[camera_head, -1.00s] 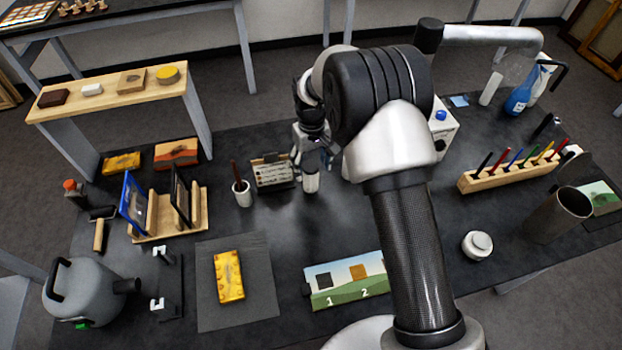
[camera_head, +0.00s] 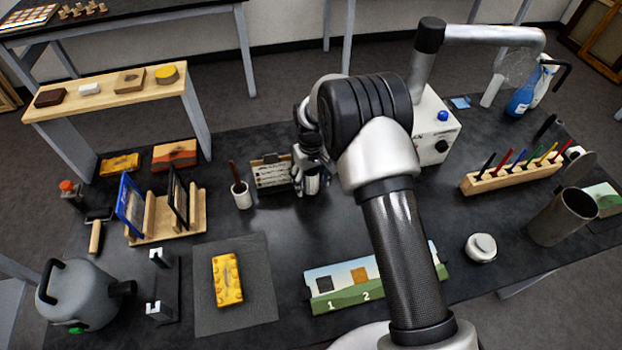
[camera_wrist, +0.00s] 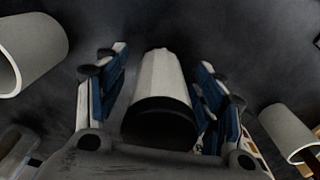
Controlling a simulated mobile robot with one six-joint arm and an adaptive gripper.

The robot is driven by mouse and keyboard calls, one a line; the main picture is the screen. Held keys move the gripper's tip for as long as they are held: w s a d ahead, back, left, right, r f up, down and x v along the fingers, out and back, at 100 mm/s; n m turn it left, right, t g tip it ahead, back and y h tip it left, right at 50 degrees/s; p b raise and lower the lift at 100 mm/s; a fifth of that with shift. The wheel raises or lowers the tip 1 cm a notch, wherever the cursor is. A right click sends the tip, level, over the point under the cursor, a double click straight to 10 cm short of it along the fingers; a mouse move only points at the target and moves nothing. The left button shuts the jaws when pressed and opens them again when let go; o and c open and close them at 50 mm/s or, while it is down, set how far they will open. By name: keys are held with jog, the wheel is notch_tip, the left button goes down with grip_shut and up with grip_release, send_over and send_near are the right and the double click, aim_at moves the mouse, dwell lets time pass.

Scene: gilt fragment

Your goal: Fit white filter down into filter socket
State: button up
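A white cylinder (camera_wrist: 160,80), seemingly the white filter, stands between my fingers in the wrist view, its dark round end nearest the camera. It also shows in the head view (camera_head: 312,186), partly covered by my gripper. My gripper (camera_wrist: 158,75) is open. Its blue-padded fingers are on either side of the cylinder, with a visible gap on both sides. A wide, open white tube (camera_wrist: 28,52) is at the left edge of the wrist view. I cannot tell whether it is the filter socket; no socket shows clearly in the head view.
A brush cup (camera_head: 241,196) and an open tool box (camera_head: 270,175) stand close left of my gripper. A white box with a blue knob (camera_head: 436,125) stands to the right. A numbered board (camera_head: 335,290) and a yellow block (camera_head: 227,280) lie in front.

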jog(key=c, duration=1.1)
jog(key=shift+o, duration=0.2)
